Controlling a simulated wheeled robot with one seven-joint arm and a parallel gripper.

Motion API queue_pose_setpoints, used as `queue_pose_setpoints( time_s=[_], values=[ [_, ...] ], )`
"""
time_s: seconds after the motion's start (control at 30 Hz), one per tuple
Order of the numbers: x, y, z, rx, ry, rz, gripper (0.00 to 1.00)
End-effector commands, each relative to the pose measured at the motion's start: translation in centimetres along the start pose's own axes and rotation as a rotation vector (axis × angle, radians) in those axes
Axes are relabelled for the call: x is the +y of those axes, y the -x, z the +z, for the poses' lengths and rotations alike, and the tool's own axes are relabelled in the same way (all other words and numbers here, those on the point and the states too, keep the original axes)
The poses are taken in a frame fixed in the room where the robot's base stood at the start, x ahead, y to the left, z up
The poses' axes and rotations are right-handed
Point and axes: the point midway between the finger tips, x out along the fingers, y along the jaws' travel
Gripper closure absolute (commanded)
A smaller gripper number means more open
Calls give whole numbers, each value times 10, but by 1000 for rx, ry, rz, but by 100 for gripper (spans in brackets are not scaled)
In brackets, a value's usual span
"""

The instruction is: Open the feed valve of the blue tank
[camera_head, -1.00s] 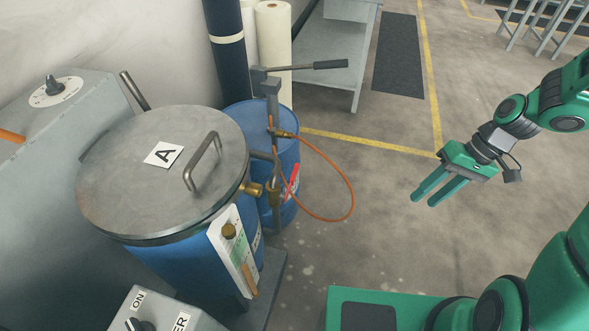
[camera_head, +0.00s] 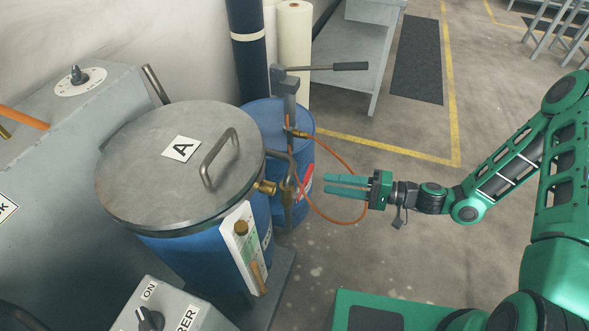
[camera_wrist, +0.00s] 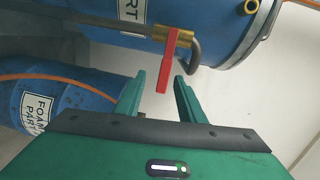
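The blue tank (camera_head: 170,255) with a grey lid marked A stands at left centre. A brass fitting (camera_head: 265,187) and a pipe come off its right side. The feed valve's red lever (camera_head: 305,181) shows there; in the wrist view the red lever (camera_wrist: 167,62) sits on a brass body (camera_wrist: 183,35), crosswise to the pipe. My gripper (camera_head: 326,184) is just right of the lever, fingers pointing at it. In the wrist view my gripper (camera_wrist: 160,82) is open and empty, the lever appearing between its fingertips. It looks slightly apart from them; contact is not visible.
A second blue drum (camera_head: 262,117) with a pump handle (camera_head: 335,67) stands behind. An orange hose (camera_head: 345,219) loops from it near my gripper. A control box (camera_head: 165,312) stands in front.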

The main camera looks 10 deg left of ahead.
Motion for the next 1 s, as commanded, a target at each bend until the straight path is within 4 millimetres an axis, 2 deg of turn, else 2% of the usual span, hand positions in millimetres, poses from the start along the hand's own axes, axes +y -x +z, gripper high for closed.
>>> queue_pose_setpoints(
  time_s=[0.37, 0.8, 1.0],
  values=[
    [-3, -21, -11, 86, -47, -100, 64],
    [-10, -92, -17, 83, -45, -98, 64],
    [-12, -113, -19, 85, -46, -96, 64]
  ],
)
